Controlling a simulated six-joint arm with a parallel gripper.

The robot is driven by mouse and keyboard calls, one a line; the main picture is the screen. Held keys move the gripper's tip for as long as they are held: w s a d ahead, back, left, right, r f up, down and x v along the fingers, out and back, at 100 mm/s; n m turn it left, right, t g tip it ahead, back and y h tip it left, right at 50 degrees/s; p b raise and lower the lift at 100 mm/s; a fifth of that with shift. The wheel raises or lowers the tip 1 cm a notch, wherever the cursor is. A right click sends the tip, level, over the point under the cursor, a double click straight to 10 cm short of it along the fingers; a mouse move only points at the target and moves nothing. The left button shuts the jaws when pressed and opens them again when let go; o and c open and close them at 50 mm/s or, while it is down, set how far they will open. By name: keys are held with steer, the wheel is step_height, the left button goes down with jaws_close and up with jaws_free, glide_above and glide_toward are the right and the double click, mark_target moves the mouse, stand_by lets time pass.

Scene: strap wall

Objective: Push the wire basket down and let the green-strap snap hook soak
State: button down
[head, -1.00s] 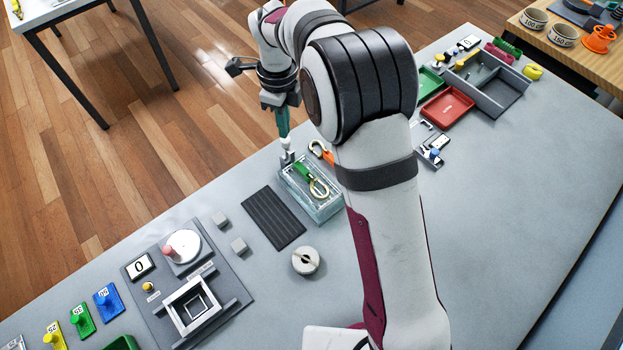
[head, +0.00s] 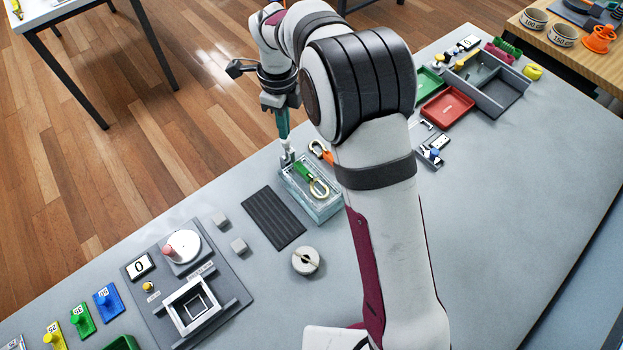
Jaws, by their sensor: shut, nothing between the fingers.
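The wire basket is inside a clear rectangular tank (head: 325,211) on the grey table, and its wires are too small to make out clearly. The green-strap snap hook (head: 318,187), with a brass-coloured hook, lies in the tank, with its green strap towards the upper left. I cannot tell whether it is under liquid. My gripper (head: 287,158) is shut and empty, pointing down at the tank's upper left corner. I cannot tell whether its tips touch the basket. An orange hook (head: 320,152) is just beyond the tank, partly hidden by my arm.
A black ribbed mat (head: 273,218) lies left of the tank, and a round slotted weight (head: 306,260) in front. Trays (head: 447,106) stand at the upper right.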

steer(key=shift+f, duration=2.35)
steer(key=shift+r, duration=3)
steer(key=c, duration=1.5)
jaws_free()
steer(key=shift+o, duration=0.3)
step_height(320, 180, up, 6)
